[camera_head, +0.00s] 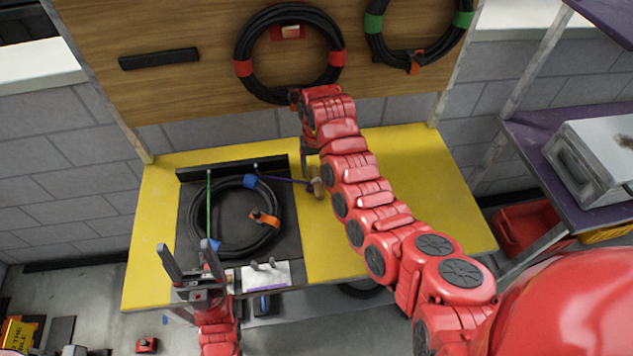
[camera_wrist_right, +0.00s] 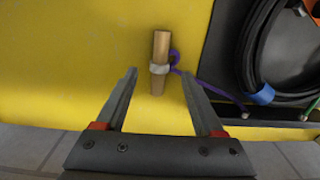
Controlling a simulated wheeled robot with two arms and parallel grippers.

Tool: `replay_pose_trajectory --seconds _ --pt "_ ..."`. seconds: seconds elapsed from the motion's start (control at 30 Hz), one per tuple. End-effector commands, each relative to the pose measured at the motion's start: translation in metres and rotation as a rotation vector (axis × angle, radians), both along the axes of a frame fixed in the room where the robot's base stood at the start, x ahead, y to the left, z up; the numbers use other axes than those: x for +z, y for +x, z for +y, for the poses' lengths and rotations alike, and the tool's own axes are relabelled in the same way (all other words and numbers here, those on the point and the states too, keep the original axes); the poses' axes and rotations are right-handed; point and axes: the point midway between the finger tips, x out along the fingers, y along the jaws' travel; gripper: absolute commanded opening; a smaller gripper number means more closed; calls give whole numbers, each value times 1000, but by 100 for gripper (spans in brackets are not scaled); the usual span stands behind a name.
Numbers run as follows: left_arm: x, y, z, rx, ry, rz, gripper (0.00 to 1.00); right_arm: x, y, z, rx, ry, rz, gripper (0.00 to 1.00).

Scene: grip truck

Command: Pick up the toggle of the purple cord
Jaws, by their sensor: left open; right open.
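The toggle is a short wooden peg (camera_head: 318,188) with a pale band, lying on the yellow tabletop (camera_head: 400,170); it also shows in the right wrist view (camera_wrist_right: 161,45). The purple cord (camera_head: 285,178) is tied at its middle and runs to the black board; it also shows in the right wrist view (camera_wrist_right: 222,98). My right gripper (camera_wrist_right: 158,74) is open, its fingertips on either side of the toggle's near end in the picture and apart from it. The head view shows it partly hidden (camera_head: 310,160). My left gripper (camera_head: 187,250) is open and empty near the table's front left.
A coiled black cable (camera_head: 197,230) with blue and orange bands lies on the black board (camera_head: 290,215), with a green cord (camera_head: 209,195) across it. Cable coils (camera_head: 240,50) hang on the wooden panel (camera_head: 200,25) behind. The table's right side is bare apart from my arm above it.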

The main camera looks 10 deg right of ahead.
Motion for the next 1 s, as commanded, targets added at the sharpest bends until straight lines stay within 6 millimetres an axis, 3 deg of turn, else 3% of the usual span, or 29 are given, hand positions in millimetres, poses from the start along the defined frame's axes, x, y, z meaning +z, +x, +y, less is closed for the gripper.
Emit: replay_pose_trajectory --seconds 0.2,0.6,0.93,1.0 --pt "15 0 0 0 0 0 69 -12 3 -1 1 0 4 70" --pt "26 0 0 0 0 0 69 -47 8 -1 1 -1 1 70" --pt "27 0 0 0 0 0 69 -51 8 -1 -1 0 -1 70" --pt "27 0 0 0 0 0 69 -51 8 -1 0 0 -1 59"
